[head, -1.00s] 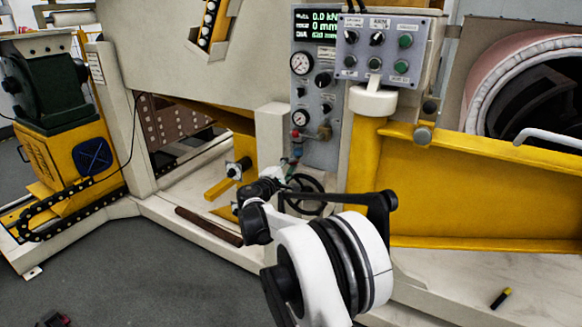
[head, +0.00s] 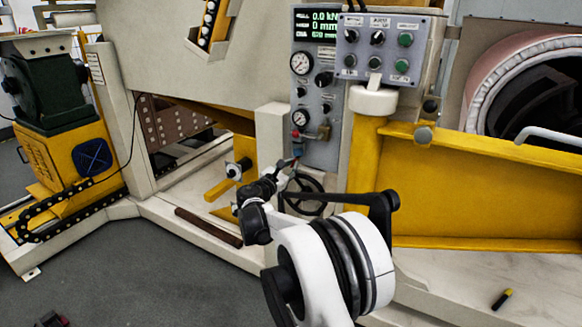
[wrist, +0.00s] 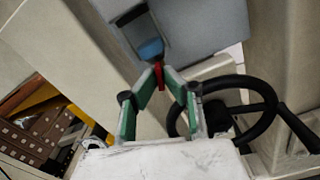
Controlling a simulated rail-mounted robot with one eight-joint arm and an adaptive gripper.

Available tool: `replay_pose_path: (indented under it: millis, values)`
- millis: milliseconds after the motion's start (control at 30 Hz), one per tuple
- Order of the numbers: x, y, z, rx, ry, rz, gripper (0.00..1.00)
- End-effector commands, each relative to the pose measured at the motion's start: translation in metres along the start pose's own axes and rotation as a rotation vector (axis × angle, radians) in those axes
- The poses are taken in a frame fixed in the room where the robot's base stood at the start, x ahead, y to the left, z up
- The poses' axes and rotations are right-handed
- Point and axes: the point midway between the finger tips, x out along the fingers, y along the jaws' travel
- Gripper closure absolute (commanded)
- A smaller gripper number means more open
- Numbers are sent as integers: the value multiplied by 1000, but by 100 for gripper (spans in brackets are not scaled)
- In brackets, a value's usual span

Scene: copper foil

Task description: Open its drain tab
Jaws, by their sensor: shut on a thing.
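The drain tab (wrist: 159,77) is a small red piece hanging just below a blue bowl (wrist: 151,49) in the wrist view. The blue bowl also shows small in the head view (head: 297,147), low on the grey panel. My gripper (wrist: 161,73) has its green-lined fingers drawn in at the tips, shut on the red tab right under the bowl. In the head view my gripper (head: 293,166) reaches up to the bottom of the panel. The fingertips partly cover the tab, and its exact turn cannot be told.
A black handwheel (head: 304,194) stands close to the right of my gripper; it also shows in the wrist view (wrist: 270,112). A beige post (head: 271,145) is close on the left. The grey panel (head: 321,90) carries gauges and a red knob (head: 296,134) above.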

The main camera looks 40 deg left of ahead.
Motion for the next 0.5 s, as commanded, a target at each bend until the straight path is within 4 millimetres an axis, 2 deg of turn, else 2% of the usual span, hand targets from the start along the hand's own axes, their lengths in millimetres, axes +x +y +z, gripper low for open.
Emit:
replay_pose_path:
  millis: [200,500]
  values:
    - [0,0,0,-159,0,0,100]
    - [0,0,0,-294,0,0,100]
